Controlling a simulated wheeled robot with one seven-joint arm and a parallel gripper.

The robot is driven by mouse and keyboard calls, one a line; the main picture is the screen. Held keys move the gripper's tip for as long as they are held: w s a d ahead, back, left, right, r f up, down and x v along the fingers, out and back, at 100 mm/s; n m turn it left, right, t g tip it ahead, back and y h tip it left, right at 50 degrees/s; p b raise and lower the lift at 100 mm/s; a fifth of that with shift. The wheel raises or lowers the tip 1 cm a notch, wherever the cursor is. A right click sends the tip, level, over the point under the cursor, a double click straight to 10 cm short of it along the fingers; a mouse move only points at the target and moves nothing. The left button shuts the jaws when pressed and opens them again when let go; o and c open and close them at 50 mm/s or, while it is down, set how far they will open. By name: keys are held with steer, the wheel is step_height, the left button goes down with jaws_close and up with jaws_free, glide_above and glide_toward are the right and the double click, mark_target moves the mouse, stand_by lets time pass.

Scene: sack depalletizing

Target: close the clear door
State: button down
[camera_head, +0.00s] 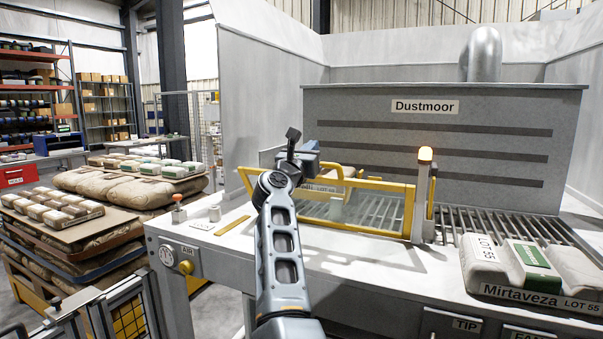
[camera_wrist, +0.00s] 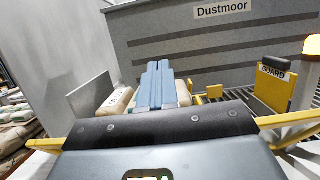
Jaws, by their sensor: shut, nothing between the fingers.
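The clear door (camera_head: 382,210) is a see-through panel in a yellow frame at the front of the grey machine. Its yellow top bar runs behind my arm in the head view. In the wrist view, parts of the yellow frame (camera_wrist: 300,118) show on both sides of my gripper's body. My gripper (camera_head: 312,148) is over the door's left half, pointing toward the machine. Its fingers are shut together and empty in the wrist view (camera_wrist: 158,66). A tan sack (camera_wrist: 116,103) lies beyond the door. My arm hides part of the frame; contact with it is unclear.
A post with a lit orange lamp (camera_head: 425,155) stands at the door's right end. Labelled sacks (camera_head: 490,262) lie on the right of the bench. A red-topped control (camera_head: 178,205) stands at the left. Stacked pallets of sacks (camera_head: 130,188) are farther left.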

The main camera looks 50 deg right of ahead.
steer(key=x, duration=0.3)
steer(key=shift+d+r, duration=0.1)
steer(key=shift+r, duration=0.05)
stand_by(1.1)
